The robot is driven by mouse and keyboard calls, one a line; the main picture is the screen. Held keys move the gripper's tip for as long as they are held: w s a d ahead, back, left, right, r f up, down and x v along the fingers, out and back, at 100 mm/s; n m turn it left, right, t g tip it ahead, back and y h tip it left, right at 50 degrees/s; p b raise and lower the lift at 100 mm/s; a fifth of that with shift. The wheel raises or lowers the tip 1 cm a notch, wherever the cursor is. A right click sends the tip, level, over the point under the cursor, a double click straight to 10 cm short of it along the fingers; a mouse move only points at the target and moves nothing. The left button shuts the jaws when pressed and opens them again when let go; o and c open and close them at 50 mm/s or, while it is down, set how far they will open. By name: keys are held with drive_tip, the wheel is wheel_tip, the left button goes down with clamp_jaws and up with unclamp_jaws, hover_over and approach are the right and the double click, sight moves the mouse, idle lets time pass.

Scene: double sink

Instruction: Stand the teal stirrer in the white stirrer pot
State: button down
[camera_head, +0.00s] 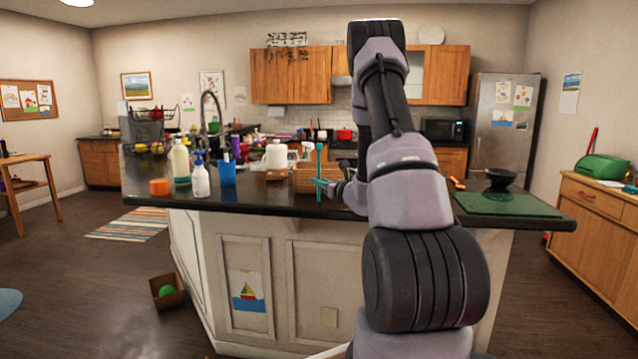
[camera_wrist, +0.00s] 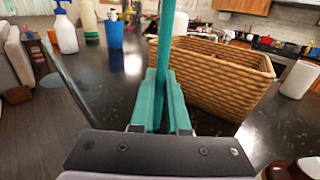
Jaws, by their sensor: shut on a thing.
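My gripper (camera_wrist: 163,100) is shut on the teal stirrer (camera_wrist: 165,45), which stands upright between the fingers and rises above them. In the head view the stirrer (camera_head: 319,156) shows as a thin upright rod over the counter, with my gripper (camera_head: 322,184) around it. A plain white cup-like vessel (camera_wrist: 298,80), which looks like the white stirrer pot, stands on the counter right of the wicker basket in the wrist view, apart from my gripper. I cannot make it out in the head view, where my arm covers part of the counter.
The wicker basket (camera_wrist: 215,85) stands just beyond my gripper, between it and the white vessel. A blue cup (camera_head: 228,173), spray bottle (camera_head: 200,180) and orange block (camera_head: 159,187) are left. A green mat (camera_head: 505,205) and dark bowl (camera_head: 500,177) are right.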

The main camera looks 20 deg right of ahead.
drive_tip(key=shift+f, duration=0.1)
drive_tip(key=c, duration=1.3)
unclamp_jaws()
drive_tip(key=o, duration=0.4)
